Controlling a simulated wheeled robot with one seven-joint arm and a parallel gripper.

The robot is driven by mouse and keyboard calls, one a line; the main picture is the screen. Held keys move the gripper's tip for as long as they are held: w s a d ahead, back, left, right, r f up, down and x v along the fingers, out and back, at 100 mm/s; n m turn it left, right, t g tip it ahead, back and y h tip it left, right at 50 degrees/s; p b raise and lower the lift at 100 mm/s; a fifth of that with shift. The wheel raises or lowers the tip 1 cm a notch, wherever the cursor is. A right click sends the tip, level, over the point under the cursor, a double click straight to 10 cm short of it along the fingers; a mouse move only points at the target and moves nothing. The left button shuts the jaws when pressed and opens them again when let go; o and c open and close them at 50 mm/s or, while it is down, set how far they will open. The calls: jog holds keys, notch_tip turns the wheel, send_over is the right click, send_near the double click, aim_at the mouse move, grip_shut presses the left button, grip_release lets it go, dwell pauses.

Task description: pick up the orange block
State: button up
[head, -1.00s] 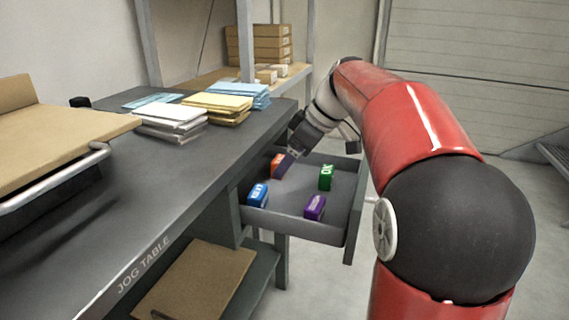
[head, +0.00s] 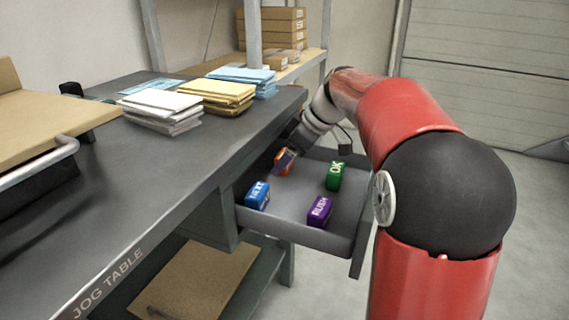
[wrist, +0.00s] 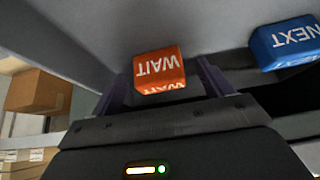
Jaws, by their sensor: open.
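The orange block (wrist: 160,70), marked WAIT, sits in the open drawer (head: 300,232) of the table. In the wrist view it shows between the two dark fingers of my gripper (wrist: 162,85), which are open on either side of it. I cannot tell whether either finger touches it. In the head view the orange block (head: 281,162) is at the drawer's back left, partly hidden by my gripper (head: 286,158).
In the drawer a blue NEXT block (head: 257,196) lies front left, a purple RUSH block (head: 319,212) front right and a green OK block (head: 335,175) back right. Drawer walls stand close around. Paper stacks (head: 215,97) lie on the table (head: 150,205).

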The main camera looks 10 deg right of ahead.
aim_at(290, 171)
jog(key=shift+w+a+f, duration=0.1)
jog(key=shift+a+f, duration=0.05)
jog(key=shift+f, duration=0.05)
jog(key=c, duration=1.1)
jog(key=shift+r, duration=0.6)
jog(key=s+d, duration=0.2)
jog(key=d, duration=0.1)
jog(key=shift+s+d, duration=0.1)
jog(key=shift+s, duration=0.05)
notch_tip(290, 171, up, 14)
jog(key=p, duration=0.3)
jog(key=shift+d, duration=0.1)
